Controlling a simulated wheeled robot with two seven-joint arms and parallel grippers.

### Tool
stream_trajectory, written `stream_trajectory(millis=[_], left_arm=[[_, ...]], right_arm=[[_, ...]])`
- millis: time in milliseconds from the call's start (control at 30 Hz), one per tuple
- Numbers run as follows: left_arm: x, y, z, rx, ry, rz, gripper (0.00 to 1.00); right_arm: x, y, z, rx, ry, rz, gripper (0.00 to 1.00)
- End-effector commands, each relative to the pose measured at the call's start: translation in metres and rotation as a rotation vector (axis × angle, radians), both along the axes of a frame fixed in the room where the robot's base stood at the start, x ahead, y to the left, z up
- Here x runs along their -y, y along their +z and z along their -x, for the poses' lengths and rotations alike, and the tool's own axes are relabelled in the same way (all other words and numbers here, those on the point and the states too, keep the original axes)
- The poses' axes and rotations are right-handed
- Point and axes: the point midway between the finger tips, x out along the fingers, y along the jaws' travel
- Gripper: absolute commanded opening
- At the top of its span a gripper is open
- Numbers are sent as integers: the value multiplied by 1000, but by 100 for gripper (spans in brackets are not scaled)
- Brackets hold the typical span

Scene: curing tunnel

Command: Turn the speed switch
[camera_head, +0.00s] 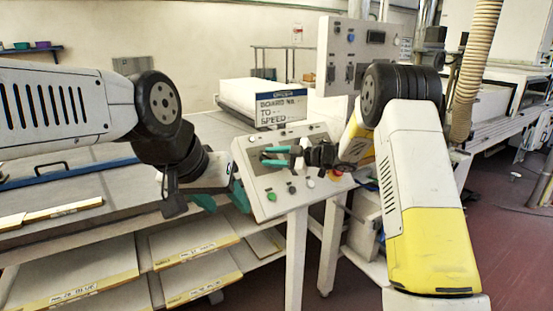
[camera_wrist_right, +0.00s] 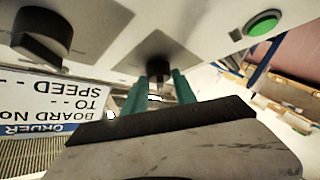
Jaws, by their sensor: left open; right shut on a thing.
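The sloped white control panel (camera_head: 282,197) stands at the middle of the head view. My right gripper (camera_head: 276,156) reaches over it from the right. In the right wrist view its green fingers (camera_wrist_right: 161,88) are shut on a small black switch knob (camera_wrist_right: 157,55) on a grey plate. A larger black knob (camera_wrist_right: 42,35) sits to the left there. I cannot read which switch carries the speed label, and the held knob's pointer angle is mostly hidden. My left gripper (camera_head: 222,199) is open and empty, beside the panel's left edge.
A sign reading "BOARD No TO - SPEED" (camera_head: 281,108) stands behind the panel. A green button (camera_wrist_right: 262,23) lies right of the held knob. A taller switch cabinet (camera_head: 362,50) rises behind. Shelves with boards (camera_head: 190,245) lie below left.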

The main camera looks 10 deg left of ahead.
Motion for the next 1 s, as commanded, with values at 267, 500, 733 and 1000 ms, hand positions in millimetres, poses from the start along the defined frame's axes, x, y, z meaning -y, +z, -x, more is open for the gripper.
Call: stream_trajectory(millis=[267,500,733,1000], left_arm=[[0,0,0,0,0,0,53],[0,0,0,0,0,0,53],[0,0,0,0,0,0,53],[0,0,0,0,0,0,53]], right_arm=[[1,2,-4,81,130,109,0],[1,2,-4,116,194,159,0],[1,2,-4,129,215,175,0],[1,2,-4,129,217,177,0]])
